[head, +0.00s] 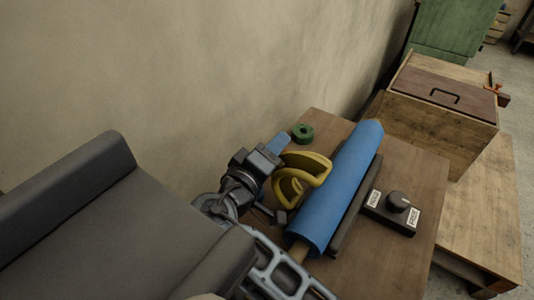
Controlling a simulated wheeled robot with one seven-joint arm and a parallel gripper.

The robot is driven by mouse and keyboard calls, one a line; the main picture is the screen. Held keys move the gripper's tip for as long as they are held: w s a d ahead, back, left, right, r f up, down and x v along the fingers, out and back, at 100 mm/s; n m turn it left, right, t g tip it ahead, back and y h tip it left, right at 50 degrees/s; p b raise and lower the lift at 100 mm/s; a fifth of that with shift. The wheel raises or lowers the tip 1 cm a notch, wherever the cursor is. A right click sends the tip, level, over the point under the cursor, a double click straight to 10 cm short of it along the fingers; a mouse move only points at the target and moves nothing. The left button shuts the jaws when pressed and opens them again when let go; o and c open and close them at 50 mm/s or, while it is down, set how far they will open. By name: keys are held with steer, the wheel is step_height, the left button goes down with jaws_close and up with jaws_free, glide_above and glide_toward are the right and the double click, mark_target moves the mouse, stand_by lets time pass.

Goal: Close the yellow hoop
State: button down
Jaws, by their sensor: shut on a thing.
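The yellow hoop (318,161) is a thick curved band at the left side of a long blue roll (345,185). Its loops stand up beside the roll; I cannot tell whether any of it passes around the roll. My gripper (277,180) comes from the left and is shut on the hoop's near left part. The exact contact is partly hidden by the gripper's dark body. The blue roll lies slantwise on a wooden table (409,256), along a dark bar (357,206), with a wooden core end showing at the bottom.
A green ring (302,133) lies behind the hoop near the wall. A black box with a round knob (397,202) and white labels sits right of the roll. A wooden chest (436,133) with a dark lid stands behind. The front right tabletop is clear.

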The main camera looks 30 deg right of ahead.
mark_target(286, 172)
steer(key=shift+s+d+r+m+b, duration=0.2)
steer(key=shift+s+r+m+b, duration=0.1)
steer(key=shift+s+m, duration=0.3)
steer(key=c, duration=0.7)
jaws_free()
steer(key=shift+c, duration=0.2)
steer(key=f+b+v, duration=0.1)
steer(key=v, duration=0.6)
steer(key=shift+s+a+r, duration=0.2)
steer(key=shift+a+r, duration=0.15)
steer(key=shift+r, duration=0.15)
